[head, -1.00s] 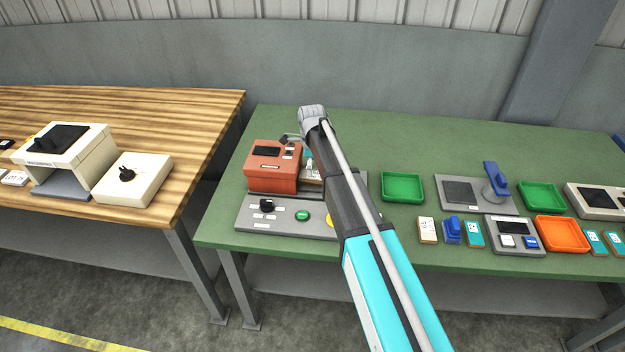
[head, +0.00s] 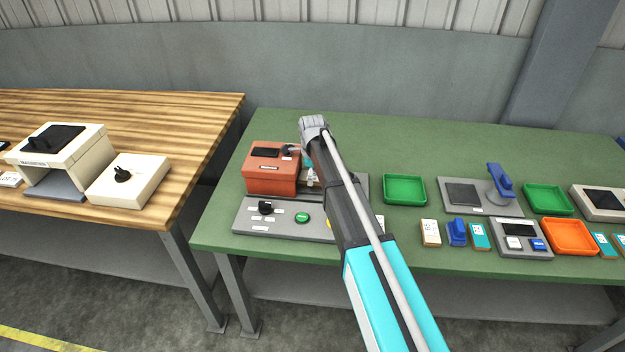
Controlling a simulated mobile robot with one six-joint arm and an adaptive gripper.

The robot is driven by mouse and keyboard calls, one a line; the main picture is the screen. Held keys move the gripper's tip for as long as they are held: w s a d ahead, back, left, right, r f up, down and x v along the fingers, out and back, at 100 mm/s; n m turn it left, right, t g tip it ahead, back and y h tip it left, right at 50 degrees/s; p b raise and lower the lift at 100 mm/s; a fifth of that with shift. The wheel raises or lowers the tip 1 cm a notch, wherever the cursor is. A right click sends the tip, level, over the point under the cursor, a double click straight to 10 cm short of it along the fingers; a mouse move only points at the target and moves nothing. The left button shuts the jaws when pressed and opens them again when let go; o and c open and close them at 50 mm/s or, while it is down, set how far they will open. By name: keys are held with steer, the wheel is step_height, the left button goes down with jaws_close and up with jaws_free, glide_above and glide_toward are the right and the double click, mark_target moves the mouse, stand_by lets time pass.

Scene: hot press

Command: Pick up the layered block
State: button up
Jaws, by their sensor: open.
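A small block with pale and tan faces (head: 313,181), which looks like the layered block, shows only in part at the right side of the red-brown press (head: 270,179). My arm hides the rest of it, so its layers cannot be made out. My gripper (head: 291,148) is small in the head view and mostly hidden by my wrist and forearm. What shows of it is at the upper right edge of the press, above and a little left of the block. It is open. Contact with the block cannot be seen.
A grey control panel (head: 250,227) with a black knob and a green button lies in front of the press. A green tray (head: 404,203), a grey device with a blue handle (head: 502,181) and an orange tray (head: 571,252) stand to the right. The green tabletop behind is clear.

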mark_target(315, 176)
steer(key=c, duration=1.1)
steer(key=shift+d+r, duration=0.1)
steer(key=shift+d+r+p, duration=0.35)
steer(key=shift+r+p, duration=0.2)
steer(key=shift+p, duration=0.15)
step_height(315, 176, up, 6)
steer(key=p, duration=0.6)
steer(key=shift+r, duration=0.15)
steer(key=d, duration=0.6)
steer(key=s+d, duration=0.1)
steer(key=d, duration=1.2)
steer(key=shift+s+f, duration=0.3)
steer(key=shift+f, duration=0.05)
